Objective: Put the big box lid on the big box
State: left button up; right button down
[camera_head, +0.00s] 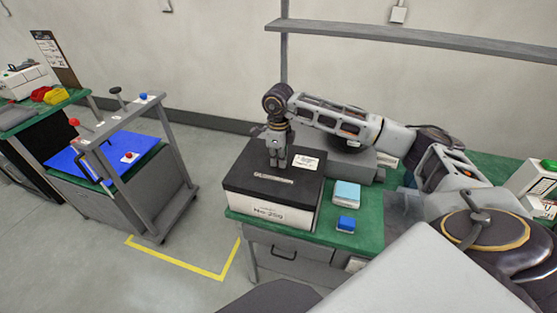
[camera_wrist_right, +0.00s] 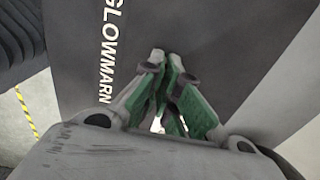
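The big box (camera_head: 262,213) is white, marked "No 259", and stands on the green worktop at its left end. The dark grey big box lid (camera_head: 245,189) lies level on top of it, its edges lined up with the box as far as I can see. The lid also fills much of the right wrist view (camera_wrist_right: 75,60), with white "GLOWMARN" lettering. My right gripper (camera_head: 277,165) points down over the lid, close to its top. In the wrist view its green-padded fingers (camera_wrist_right: 167,65) meet at the tips, and I see nothing held between them. My left gripper is out of view.
A grey shelf (camera_head: 420,39) runs above. A cart with a blue surface (camera_head: 100,160) stands at left, with open floor between.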

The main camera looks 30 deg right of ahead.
jog(key=shift+f, duration=0.1)
jog(key=c, duration=1.6)
grip_release()
jog(key=shift+o, duration=0.2)
notch_tip(320, 180, up, 12)
dwell(0.4)
